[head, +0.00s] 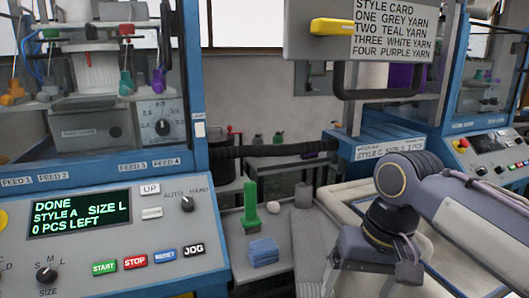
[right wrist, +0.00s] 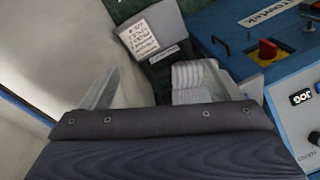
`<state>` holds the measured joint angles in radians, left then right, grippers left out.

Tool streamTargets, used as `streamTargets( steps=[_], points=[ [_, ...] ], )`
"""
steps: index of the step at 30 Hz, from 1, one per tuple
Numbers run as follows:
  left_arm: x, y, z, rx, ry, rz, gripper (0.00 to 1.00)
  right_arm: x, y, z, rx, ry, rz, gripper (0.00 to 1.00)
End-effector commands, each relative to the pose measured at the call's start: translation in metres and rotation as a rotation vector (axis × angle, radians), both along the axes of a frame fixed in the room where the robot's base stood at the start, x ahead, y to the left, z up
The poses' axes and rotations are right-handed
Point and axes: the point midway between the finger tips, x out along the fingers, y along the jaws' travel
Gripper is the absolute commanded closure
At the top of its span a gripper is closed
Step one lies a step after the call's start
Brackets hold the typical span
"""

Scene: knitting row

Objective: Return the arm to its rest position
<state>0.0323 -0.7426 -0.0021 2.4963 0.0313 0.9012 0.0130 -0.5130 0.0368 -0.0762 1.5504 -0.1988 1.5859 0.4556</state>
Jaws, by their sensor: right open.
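My right arm (head: 445,200) reaches in from the right in the head view, bent at a dark joint. My right gripper (head: 368,274) points down over the tray area, and its lower part runs near the bottom edge of the picture. In the right wrist view the two fingers of the right gripper (right wrist: 172,88) stand wide apart, with nothing held between them. A white ribbed piece (right wrist: 195,78) lies beyond the fingers, partly hidden by the gripper body. My left gripper is not in view.
A knitting machine's panel (head: 100,235) reads DONE, style A, size L, 0 pcs left. A style card (head: 392,30) hangs above. A second blue machine (head: 490,150) stands at the right.

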Motion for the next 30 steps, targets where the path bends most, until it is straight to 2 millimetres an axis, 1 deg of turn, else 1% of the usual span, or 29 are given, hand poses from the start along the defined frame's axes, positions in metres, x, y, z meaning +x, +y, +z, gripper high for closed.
streamTargets(
  steps=[1, 3, 5, 10, 15, 23, 25, 30],
  points=[
    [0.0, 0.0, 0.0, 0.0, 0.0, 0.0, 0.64, -0.008, -0.01, -0.006, 0.023, -0.014, -0.008, 0.16],
    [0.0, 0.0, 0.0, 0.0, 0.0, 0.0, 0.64, -0.018, -0.02, -0.016, 0.057, -0.037, -0.01, 0.16],
    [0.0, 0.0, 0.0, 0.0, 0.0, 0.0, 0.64, -0.028, -0.029, -0.026, 0.087, -0.063, -0.014, 0.16],
    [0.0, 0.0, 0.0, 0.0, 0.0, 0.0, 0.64, -0.065, -0.048, -0.061, 0.167, -0.165, -0.042, 0.16],
    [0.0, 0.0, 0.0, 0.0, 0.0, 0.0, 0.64, -0.097, -0.054, -0.098, 0.21, -0.272, -0.081, 0.16],
    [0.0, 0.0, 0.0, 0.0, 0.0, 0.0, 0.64, -0.132, -0.052, -0.148, 0.211, -0.408, -0.146, 0.16],
    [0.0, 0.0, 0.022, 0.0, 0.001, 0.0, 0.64, -0.131, -0.052, -0.125, 0.212, -0.415, -0.145, 0.16],
    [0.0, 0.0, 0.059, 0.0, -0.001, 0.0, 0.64, -0.131, -0.052, -0.089, 0.212, -0.411, -0.142, 0.16]
  ],
)
